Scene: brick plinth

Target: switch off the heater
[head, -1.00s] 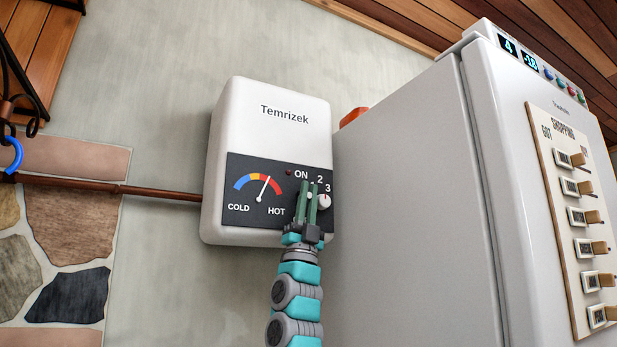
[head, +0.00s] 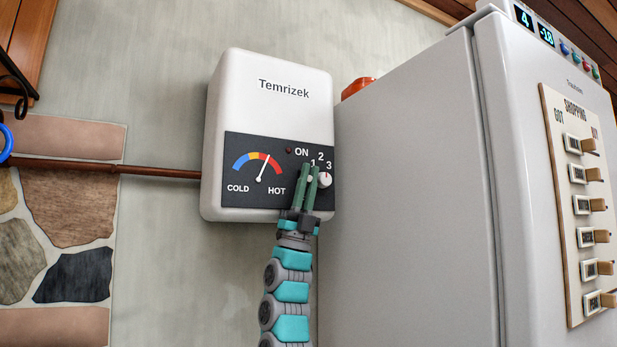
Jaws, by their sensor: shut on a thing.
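The heater (head: 268,115) is a white box marked "Temrizek" on the wall. Its dark panel has a cold-to-hot gauge (head: 259,170) with the needle a little right of upright, and a dark red ON lamp (head: 289,151). A white knob (head: 326,180) sits at the panel's right under the marks 1, 2 and 3. My gripper (head: 309,172) reaches up from below, its green fingers shut at the knob's left side, with a bit of white showing between them. The fingers hide part of the knob, so its setting cannot be told.
A tall white fridge (head: 410,190) stands close on the heater's right, with a shopping board (head: 575,130) on its door. An orange thing (head: 357,87) shows behind it. A brown pipe (head: 160,172) runs left from the heater.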

